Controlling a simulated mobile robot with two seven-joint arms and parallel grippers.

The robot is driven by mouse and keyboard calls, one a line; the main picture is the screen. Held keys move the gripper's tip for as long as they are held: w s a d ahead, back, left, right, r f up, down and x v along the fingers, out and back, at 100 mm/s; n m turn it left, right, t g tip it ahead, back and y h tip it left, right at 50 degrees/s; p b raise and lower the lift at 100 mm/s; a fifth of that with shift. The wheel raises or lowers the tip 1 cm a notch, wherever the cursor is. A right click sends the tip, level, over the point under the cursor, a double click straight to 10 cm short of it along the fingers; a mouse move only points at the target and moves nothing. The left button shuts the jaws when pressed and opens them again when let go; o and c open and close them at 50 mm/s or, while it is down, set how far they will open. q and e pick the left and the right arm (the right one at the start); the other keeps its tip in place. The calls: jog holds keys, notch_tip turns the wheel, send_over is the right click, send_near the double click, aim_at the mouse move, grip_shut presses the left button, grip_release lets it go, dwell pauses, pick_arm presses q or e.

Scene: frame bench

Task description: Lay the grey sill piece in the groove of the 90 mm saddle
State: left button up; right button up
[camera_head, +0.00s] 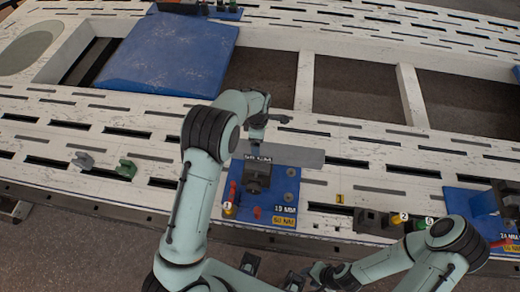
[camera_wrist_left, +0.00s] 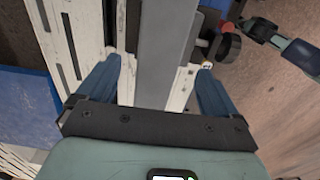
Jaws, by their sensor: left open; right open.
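The grey sill piece (camera_head: 290,154) is a long flat grey bar lying across the bench at the back of a blue plate (camera_head: 270,215). In the left wrist view the grey bar (camera_wrist_left: 165,50) runs lengthwise between the spread fingers of my left gripper (camera_wrist_left: 159,68). In the head view my left gripper (camera_head: 257,132) is above the bar, partly hidden by its own arm. A dark block (camera_head: 257,178) stands on the blue plate. Its label is partly covered, and I cannot tell which part is the 90 mm saddle. My right gripper (camera_head: 318,271) is open and low, in front of the bench edge.
Green and grey clips (camera_head: 126,169) sit on the left. A dark block with numbered tags (camera_head: 378,221) and another blue fixture (camera_head: 485,205) are at right. A blue panel (camera_head: 170,55) lies behind.

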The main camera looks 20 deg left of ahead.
aim_at(270, 153)
pick_arm(q)
jog(key=f, duration=0.8)
jog(key=shift+w+d+f, duration=0.2)
jog(key=shift+f, duration=0.05)
grip_shut()
jog(key=shift+w+r, duration=0.15)
jog(key=shift+r, duration=0.05)
